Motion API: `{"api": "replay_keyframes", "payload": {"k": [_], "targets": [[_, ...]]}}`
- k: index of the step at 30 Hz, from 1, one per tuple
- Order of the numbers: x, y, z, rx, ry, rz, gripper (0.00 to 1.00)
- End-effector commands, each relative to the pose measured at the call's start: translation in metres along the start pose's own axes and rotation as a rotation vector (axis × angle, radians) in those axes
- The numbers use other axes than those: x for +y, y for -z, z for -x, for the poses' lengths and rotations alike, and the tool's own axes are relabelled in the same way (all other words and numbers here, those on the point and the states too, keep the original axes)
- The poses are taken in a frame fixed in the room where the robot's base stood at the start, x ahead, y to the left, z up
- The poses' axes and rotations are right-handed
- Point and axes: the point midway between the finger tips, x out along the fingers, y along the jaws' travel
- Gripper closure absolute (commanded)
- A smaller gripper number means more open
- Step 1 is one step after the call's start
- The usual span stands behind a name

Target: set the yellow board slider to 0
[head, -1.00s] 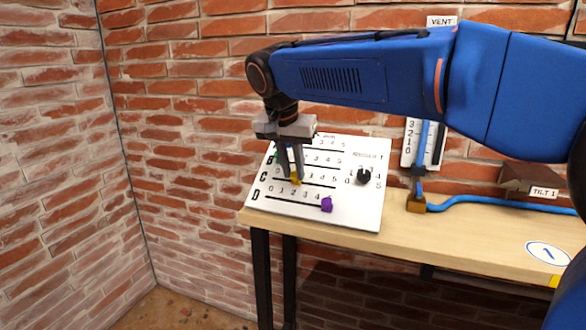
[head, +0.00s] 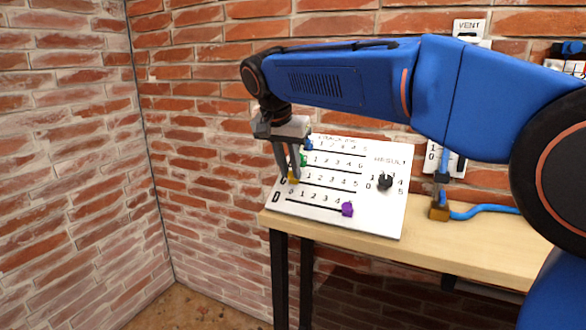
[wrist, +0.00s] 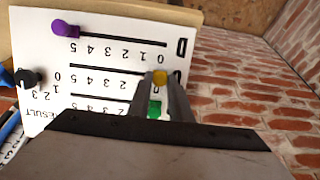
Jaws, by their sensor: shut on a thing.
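The white board (head: 330,222) lies tilted on the bench, with several numbered slots. The yellow slider (head: 293,179) is at the left end of its row, left of the printed 1. My gripper (head: 292,176) points down over the board and is shut on the yellow slider. In the wrist view the yellow slider (wrist: 159,77) shows between the fingertips at the 0 end of its slot.
A green slider (head: 303,160) is close behind my fingers, with a blue one (head: 308,144) beyond. A purple slider (head: 347,209) is at the right of the front row. A black knob (head: 385,181) is at the board's right. Brick walls stand behind and left.

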Motion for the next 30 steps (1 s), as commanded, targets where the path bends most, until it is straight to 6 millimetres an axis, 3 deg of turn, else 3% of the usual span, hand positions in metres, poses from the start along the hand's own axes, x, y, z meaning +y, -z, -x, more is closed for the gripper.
{"api": "replay_keyframes", "payload": {"k": [1, 2, 3, 4, 17, 30], "targets": [[-0.003, 0.001, 0.001, 0.003, 0.007, 0.001, 1.0], [-0.003, 0.001, 0.001, 0.003, 0.008, 0.001, 0.74], [-0.003, 0.001, 0.001, 0.003, 0.008, 0.001, 0.65], [-0.003, 0.0, 0.001, 0.003, 0.008, 0.001, 0.62], [-0.002, 0.0, 0.01, 0.002, 0.006, 0.001, 0.62], [-0.002, 0.0, 0.092, 0.003, 0.008, 0.002, 0.62]]}}
